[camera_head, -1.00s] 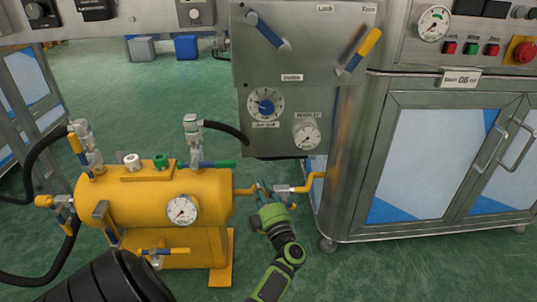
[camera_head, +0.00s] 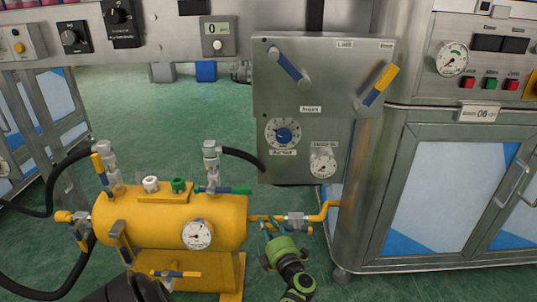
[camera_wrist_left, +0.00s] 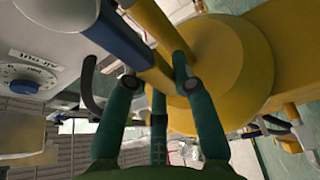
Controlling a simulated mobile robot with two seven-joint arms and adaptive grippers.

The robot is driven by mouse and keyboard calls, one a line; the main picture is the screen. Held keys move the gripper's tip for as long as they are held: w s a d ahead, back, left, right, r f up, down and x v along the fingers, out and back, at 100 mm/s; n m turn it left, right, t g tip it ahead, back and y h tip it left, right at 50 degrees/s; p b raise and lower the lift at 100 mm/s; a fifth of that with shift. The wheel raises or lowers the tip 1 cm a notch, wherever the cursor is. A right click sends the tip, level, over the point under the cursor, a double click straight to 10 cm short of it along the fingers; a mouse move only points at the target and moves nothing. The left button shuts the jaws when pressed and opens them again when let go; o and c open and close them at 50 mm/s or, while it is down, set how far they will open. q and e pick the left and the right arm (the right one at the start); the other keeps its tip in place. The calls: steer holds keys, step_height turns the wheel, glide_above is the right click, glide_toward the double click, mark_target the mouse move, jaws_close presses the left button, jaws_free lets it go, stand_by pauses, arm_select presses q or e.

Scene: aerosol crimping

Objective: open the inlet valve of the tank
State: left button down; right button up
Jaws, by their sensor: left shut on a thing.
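The yellow tank (camera_head: 165,225) stands at the lower left in the head view. A yellow pipe (camera_head: 328,208) joins its right end to the steel cabinet, with a silver valve (camera_head: 297,221) on it. My left gripper (camera_head: 268,230), with green fingers, is just below this pipe beside the valve. In the left wrist view, the fingers (camera_wrist_left: 160,95) are closed around the yellow end of a blue-and-yellow valve handle (camera_wrist_left: 120,38). The tank's round end (camera_wrist_left: 240,60) is close behind them. The fingers partly hide the grip. My right gripper is not in view.
The steel cabinet's panel (camera_head: 310,105) with levers and gauges stands above and behind the pipe. Glass cabinet doors (camera_head: 440,185) are at right. Black hoses (camera_head: 35,210) run left of the tank. The green floor (camera_head: 145,120) behind is open.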

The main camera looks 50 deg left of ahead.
arm_select(q)
steer(key=shift+r, duration=0.1)
steer(key=c, duration=1)
jaws_free()
